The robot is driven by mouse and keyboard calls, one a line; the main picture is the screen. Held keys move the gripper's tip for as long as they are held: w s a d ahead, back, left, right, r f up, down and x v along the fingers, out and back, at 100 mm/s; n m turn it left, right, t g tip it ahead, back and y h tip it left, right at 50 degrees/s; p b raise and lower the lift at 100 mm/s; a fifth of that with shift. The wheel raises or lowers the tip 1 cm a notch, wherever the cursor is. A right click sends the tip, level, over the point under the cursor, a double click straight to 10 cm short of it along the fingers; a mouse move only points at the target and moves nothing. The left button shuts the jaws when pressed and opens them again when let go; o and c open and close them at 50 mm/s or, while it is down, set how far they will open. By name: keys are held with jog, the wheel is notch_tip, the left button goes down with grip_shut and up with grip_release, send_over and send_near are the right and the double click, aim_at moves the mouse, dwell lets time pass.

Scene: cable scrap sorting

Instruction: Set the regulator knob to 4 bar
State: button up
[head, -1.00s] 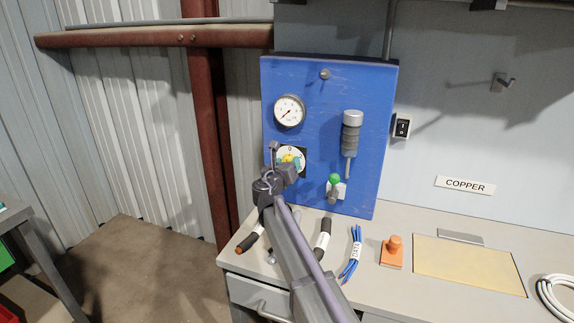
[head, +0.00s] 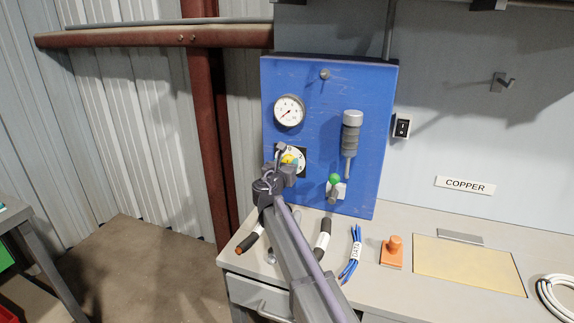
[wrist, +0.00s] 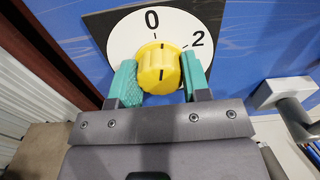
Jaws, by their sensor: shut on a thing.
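The yellow regulator knob (wrist: 158,72) sits on a white dial (wrist: 122,38) with the numbers 0 and 2 in sight in the wrist view. The black line on the knob points just right of the 0 mark, well short of 2. The rest of the dial is hidden behind my gripper. My gripper (wrist: 157,80) has its teal-padded fingers on either side of the knob, shut on it. In the head view the knob (head: 288,159) is partly covered by my gripper (head: 285,162). The round pressure gauge (head: 289,110) above has its needle toward the lower left.
The blue panel (head: 320,90) also carries a grey cylinder (head: 351,135) and a green-tipped valve (head: 335,180) right of the knob. Cable pieces (head: 352,255) and an orange stamp-like block (head: 391,252) lie on the bench below.

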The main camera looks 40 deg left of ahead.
jog(key=m, duration=0.5)
jog(key=shift+m, duration=0.3)
jog(key=m, duration=1)
jog(key=shift+m, duration=0.4)
jog(key=m, duration=0.4)
jog(key=shift+f+m, duration=0.1)
jog(key=shift+m, duration=0.3)
jog(key=shift+d, duration=0.1)
jog(key=o, duration=0.9)
jog(key=shift+o, duration=0.2)
jog(key=shift+s, duration=0.1)
